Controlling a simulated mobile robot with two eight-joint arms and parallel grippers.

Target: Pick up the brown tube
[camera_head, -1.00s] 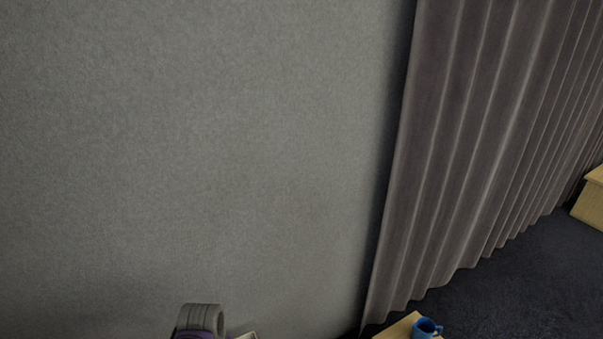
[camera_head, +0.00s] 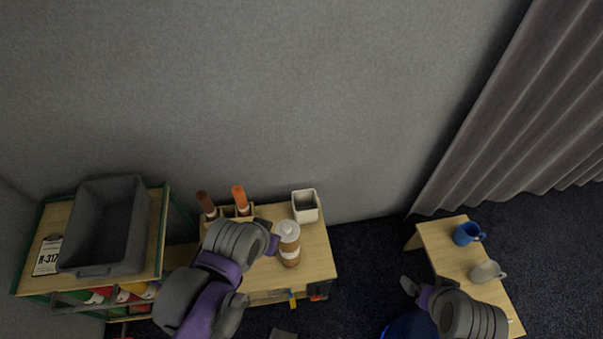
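The brown tube (camera_head: 205,203) stands upright, slightly tilted, at the back left of a small wooden table (camera_head: 318,262). Its lower end is in a wooden holder (camera_head: 228,211), beside an orange tube (camera_head: 240,197). My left arm reaches over the table's front left and hides part of the holder. My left gripper (camera_head: 271,243) is just in front of the holder, apart from the brown tube; its fingers are mostly hidden. My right gripper (camera_head: 416,290) is low at the right, far from the tube; its opening is unclear.
A brown-bodied bottle with a white lid (camera_head: 288,246) stands close to my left gripper. A white square pot (camera_head: 305,206) is behind it. A grey bin (camera_head: 104,225) sits on a shelf at left. A blue mug (camera_head: 467,234) and pale cup (camera_head: 487,272) stand on the right table.

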